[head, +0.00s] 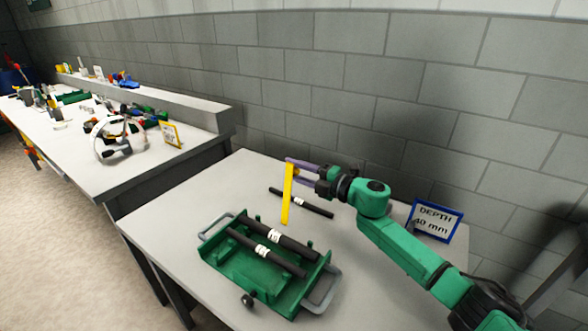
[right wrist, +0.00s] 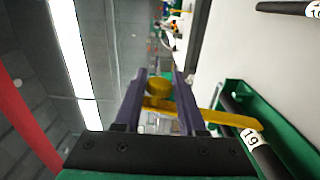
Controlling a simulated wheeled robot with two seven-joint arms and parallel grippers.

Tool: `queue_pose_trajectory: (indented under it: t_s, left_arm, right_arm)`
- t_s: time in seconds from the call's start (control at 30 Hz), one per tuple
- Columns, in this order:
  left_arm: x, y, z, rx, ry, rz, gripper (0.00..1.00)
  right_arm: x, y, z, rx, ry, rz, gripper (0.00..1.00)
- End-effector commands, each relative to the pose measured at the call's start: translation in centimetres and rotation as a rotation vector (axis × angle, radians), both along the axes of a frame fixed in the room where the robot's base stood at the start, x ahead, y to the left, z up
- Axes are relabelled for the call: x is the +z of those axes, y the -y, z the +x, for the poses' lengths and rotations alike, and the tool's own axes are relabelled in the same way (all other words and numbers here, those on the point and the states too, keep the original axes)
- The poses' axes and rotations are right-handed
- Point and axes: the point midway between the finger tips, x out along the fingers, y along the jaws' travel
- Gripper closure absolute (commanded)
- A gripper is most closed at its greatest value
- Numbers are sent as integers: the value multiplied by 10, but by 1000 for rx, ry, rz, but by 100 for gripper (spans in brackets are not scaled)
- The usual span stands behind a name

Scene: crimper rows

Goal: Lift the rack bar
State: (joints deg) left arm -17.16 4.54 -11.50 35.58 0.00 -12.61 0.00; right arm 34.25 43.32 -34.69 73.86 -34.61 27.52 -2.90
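My right gripper (head: 294,170) reaches in from the right over the table. Its two purple fingers are closed around the knob (right wrist: 158,88) of a flat yellow strip (head: 287,195), which hangs upright above the table. The strip also shows in the right wrist view (right wrist: 225,120). Black bars with white labels are in view: one bar (head: 315,208) lies on the table behind the strip, and two, a front bar (head: 246,243) and a rear bar (head: 290,244), lie across a green rack (head: 232,268). I cannot tell which is the rack bar. My left gripper is not in view.
The rack has grey handles (head: 323,291) at its ends and a black knob (head: 248,299). A blue-framed sign (head: 435,220) reading "DEPTH 40 mm" stands at the right. A second, cluttered table (head: 150,175) is at the left. A block wall is behind.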

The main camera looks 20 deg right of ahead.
Motion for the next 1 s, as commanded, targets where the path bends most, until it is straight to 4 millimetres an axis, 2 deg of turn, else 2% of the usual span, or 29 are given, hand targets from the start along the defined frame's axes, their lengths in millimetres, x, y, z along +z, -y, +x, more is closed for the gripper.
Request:
queue_pose_trajectory:
  t_s: [0.07,0.47,0.57,0.83,1.0]
  left_arm:
    - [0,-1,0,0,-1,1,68]
    - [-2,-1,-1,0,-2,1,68]
    - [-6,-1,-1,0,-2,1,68]
    - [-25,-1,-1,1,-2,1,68]
    - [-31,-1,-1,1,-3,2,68]
  right_arm:
    - [-1,0,0,0,0,-1,35]
    - [-2,5,-6,0,0,-2,35]
    - [-3,16,-19,-1,0,-4,35]
    - [-7,57,-71,2,-4,-8,35]
    - [-4,79,-96,0,-4,-2,35]
